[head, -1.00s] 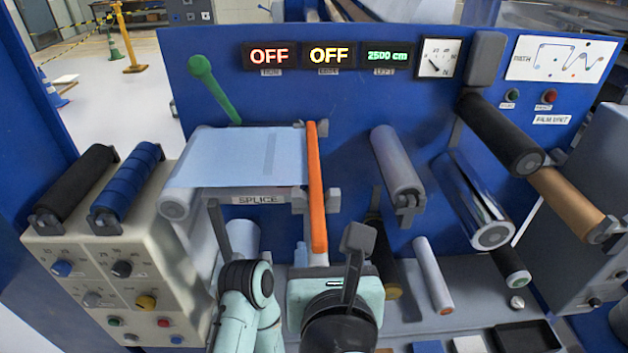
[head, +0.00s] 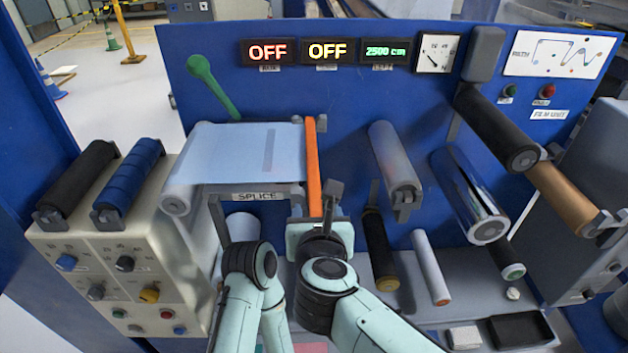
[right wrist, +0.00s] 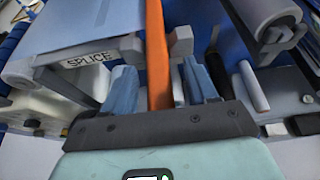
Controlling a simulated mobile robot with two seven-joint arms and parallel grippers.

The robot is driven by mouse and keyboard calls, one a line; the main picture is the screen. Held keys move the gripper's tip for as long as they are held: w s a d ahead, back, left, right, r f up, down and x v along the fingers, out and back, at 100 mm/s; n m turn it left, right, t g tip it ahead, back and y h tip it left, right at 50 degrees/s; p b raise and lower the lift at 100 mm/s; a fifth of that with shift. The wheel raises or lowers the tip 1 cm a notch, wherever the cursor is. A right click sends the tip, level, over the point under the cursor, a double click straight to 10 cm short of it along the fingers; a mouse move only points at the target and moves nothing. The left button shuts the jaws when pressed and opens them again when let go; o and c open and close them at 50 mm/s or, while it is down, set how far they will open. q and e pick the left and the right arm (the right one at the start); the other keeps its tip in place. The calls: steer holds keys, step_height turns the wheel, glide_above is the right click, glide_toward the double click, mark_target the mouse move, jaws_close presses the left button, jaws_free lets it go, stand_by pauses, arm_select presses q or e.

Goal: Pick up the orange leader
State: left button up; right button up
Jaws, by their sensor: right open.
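The orange leader (head: 313,165) is a long narrow orange strip at the right edge of the pale blue film on the splice table. Its lower end passes down behind my right gripper (head: 316,200). In the right wrist view the right gripper (right wrist: 161,88) is open. The leader (right wrist: 157,55) stands between its two blue-grey fingers, with a visible gap on each side. The leader's lowest part is hidden behind the gripper's dark base.
The splice table (head: 200,193) is close on the left of the right gripper. A grey roller (head: 395,160) juts out on the right. The blue panel (head: 350,110) rises behind.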

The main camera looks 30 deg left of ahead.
steer(key=shift+s, duration=0.25)
steer(key=shift+c, duration=0.6)
jaws_close()
arm_select(q)
steer(key=shift+s, duration=0.15)
arm_select(e)
steer(key=shift+w, duration=0.1)
